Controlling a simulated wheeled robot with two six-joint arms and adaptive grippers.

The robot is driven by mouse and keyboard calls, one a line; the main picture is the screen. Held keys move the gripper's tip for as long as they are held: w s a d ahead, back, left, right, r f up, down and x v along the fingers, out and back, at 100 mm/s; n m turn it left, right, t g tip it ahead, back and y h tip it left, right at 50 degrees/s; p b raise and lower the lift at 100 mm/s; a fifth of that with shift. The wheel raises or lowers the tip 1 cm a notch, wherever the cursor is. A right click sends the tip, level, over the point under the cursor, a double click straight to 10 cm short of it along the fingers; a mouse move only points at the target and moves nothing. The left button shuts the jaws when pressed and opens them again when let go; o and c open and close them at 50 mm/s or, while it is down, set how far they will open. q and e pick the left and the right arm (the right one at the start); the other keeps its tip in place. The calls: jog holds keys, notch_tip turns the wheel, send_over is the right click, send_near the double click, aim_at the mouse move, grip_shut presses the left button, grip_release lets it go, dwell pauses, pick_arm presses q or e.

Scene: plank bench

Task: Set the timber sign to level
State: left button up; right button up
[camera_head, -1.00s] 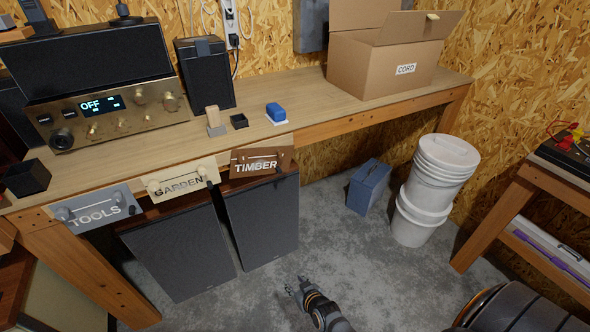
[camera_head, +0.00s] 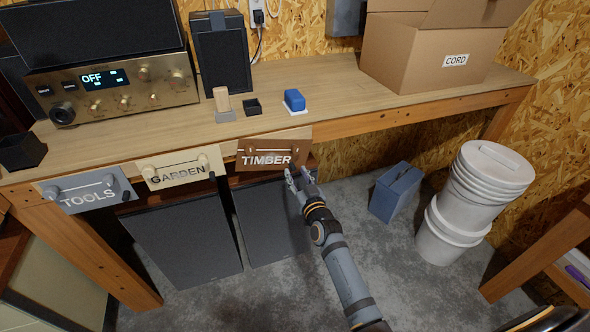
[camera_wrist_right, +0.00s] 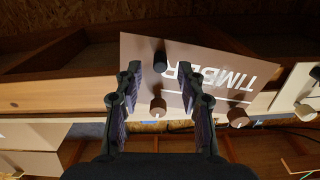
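The timber sign (camera_head: 268,146) is a brown board with white lettering on the front of the bench, right of the garden sign (camera_head: 183,178). Its lettering runs at a different slant from the bench edge, so it looks tilted. My right gripper (camera_head: 298,177) is at the sign's lower right corner. In the right wrist view the timber sign (camera_wrist_right: 210,92) appears upside down and slanted against the rail. There my right gripper (camera_wrist_right: 160,73) is open, with a dark knob (camera_wrist_right: 160,54) and a wooden knob (camera_wrist_right: 158,108) showing between the fingers. Contact cannot be told. My left gripper is out of view.
The tools sign (camera_head: 88,199) hangs at the left. On the bench (camera_head: 345,95) stand a radio (camera_head: 110,88), a blue block (camera_head: 294,99) and a cardboard box (camera_head: 415,55). Speakers stand under it. A blue case (camera_head: 396,192) and white buckets (camera_head: 458,205) stand on the floor, right of my arm.

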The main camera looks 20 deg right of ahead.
jog(key=shift+w, duration=1.25)
jog(key=shift+c, duration=0.2)
grip_shut()
